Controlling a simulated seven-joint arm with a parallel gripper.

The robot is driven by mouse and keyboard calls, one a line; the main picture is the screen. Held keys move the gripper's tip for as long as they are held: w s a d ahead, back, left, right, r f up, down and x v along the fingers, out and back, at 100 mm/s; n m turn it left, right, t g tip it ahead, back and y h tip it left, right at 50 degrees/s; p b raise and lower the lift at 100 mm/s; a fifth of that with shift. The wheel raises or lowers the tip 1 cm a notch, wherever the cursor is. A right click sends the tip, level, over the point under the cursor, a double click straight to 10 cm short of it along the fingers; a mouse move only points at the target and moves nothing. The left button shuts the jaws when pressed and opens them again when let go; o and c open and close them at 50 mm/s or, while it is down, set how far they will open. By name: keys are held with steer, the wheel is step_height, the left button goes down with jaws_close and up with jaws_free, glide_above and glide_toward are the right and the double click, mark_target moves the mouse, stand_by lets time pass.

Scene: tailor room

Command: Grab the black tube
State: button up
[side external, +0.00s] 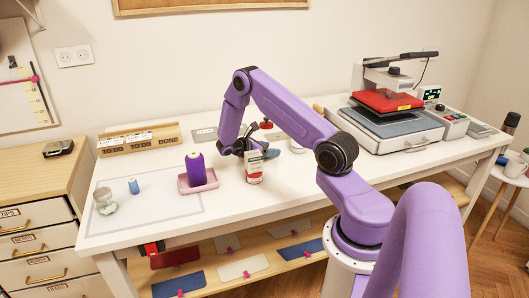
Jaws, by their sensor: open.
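My gripper (243,150) is low over the white table, just behind a red and white labelled container (254,168). Its fingers are small and partly hidden, and they look open; I cannot see anything held between them. I cannot make out a black tube for certain near the gripper. A dark upright cylinder (511,123) at the far right edge, by the round side table, may be one; it is well away from my gripper.
A purple thread cone (195,168) stands on a pink tray (184,186) left of the gripper. A small blue spool (134,186) and a glass jar (105,202) are further left. A heat press (392,105) fills the table's right. The front middle of the table is clear.

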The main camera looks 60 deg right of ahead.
steer(key=c, duration=1)
steer(key=shift+r, duration=0.15)
